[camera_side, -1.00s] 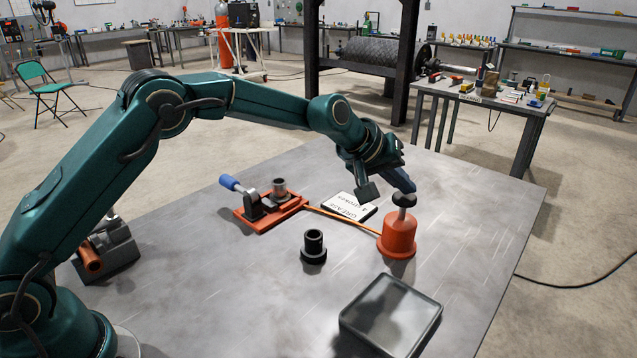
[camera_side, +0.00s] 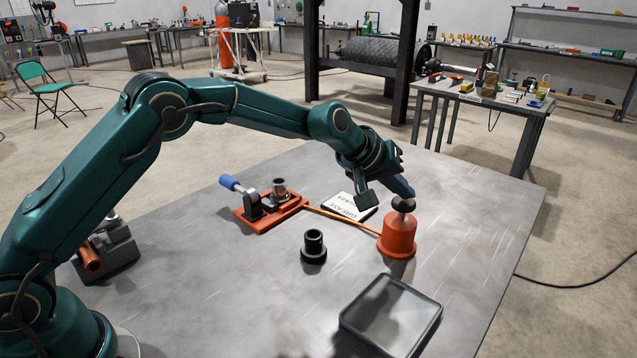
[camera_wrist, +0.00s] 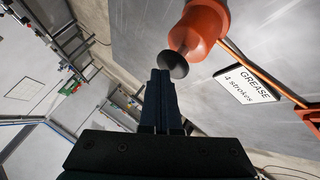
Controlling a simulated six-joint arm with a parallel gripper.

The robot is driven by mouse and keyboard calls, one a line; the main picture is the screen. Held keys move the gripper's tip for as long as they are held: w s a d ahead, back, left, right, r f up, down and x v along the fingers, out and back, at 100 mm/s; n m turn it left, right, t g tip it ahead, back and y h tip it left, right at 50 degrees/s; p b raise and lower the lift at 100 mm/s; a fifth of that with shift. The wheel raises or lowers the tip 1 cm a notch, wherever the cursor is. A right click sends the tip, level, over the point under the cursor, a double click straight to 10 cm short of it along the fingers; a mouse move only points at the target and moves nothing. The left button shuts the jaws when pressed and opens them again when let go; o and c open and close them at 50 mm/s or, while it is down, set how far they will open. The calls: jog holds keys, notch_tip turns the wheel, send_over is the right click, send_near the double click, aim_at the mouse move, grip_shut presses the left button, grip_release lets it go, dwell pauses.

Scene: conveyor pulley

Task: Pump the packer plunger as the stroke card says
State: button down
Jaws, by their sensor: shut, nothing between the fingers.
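The packer is an orange-red pot (camera_side: 398,238) on the right half of the table, with a plunger topped by a black knob (camera_side: 403,204). In the wrist view the knob (camera_wrist: 173,65) is just past my fingertips, and the pot (camera_wrist: 201,27) is behind it. My gripper (camera_side: 409,191) is shut and empty, its tips at the top of the knob and seemingly touching it. The fingers (camera_wrist: 160,74) show together in the wrist view. The white stroke card (camera_wrist: 245,84) reads "GREASE 4 strokes". It lies left of the pot in the side view (camera_side: 353,207).
An orange hose (camera_side: 342,217) runs from the pot to a red fixture (camera_side: 268,213) with a blue-handled lever (camera_side: 229,183). A black flanged part (camera_side: 313,247) stands left of the pot. A grey tray (camera_side: 391,315) is near the front edge. The right side of the table is clear.

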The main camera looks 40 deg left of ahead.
aim_at(400, 204)
jog(key=shift+f, duration=0.7)
dwell(0.5)
jog(key=shift+r, duration=2)
jog(key=shift+r, duration=2.5)
